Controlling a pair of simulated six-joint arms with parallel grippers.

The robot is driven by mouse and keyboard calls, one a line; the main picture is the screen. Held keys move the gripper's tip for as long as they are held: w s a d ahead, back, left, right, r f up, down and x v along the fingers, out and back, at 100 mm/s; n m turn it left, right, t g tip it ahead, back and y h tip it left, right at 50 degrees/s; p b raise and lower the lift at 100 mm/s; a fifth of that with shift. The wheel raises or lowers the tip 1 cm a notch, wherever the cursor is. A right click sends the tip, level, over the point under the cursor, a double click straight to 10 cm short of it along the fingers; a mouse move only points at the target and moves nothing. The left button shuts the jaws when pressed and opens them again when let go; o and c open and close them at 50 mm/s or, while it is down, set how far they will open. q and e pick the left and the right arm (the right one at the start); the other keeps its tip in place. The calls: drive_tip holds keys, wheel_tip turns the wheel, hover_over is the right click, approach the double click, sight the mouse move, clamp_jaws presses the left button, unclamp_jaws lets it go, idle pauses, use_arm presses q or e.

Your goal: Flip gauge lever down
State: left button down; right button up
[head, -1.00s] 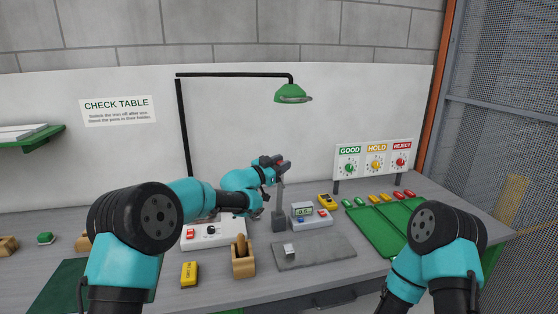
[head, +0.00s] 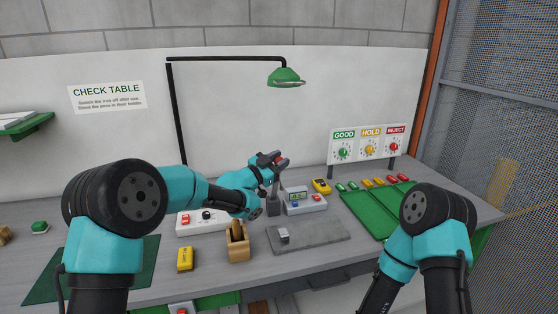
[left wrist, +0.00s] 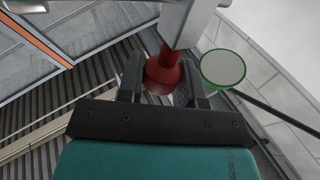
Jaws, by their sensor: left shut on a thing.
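The gauge stand (head: 273,206) is a dark grey post on the table, left of a white readout box (head: 297,196). A pale lever (head: 275,187) rises from it to a red knob (head: 281,161). My left gripper (head: 275,159) is shut on the red knob near the lever's top. In the left wrist view, the red knob (left wrist: 162,75) sits between the fingers (left wrist: 163,85), with the pale lever (left wrist: 182,22) running up from it. The right arm shows at the lower right; its gripper is out of view.
A grey plate (head: 325,238) with a small metal block (head: 284,236) lies in front of the gauge. A wooden holder (head: 238,249) and yellow block (head: 185,259) are nearer. A green lamp (head: 286,77) hangs above. Green trays (head: 372,212) lie at the right.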

use_arm(q)
drive_tip(key=c, duration=0.8)
unclamp_jaws()
drive_tip(key=v, duration=0.7)
drive_tip(key=shift+a, duration=0.25)
drive_tip(key=shift+s, duration=0.15)
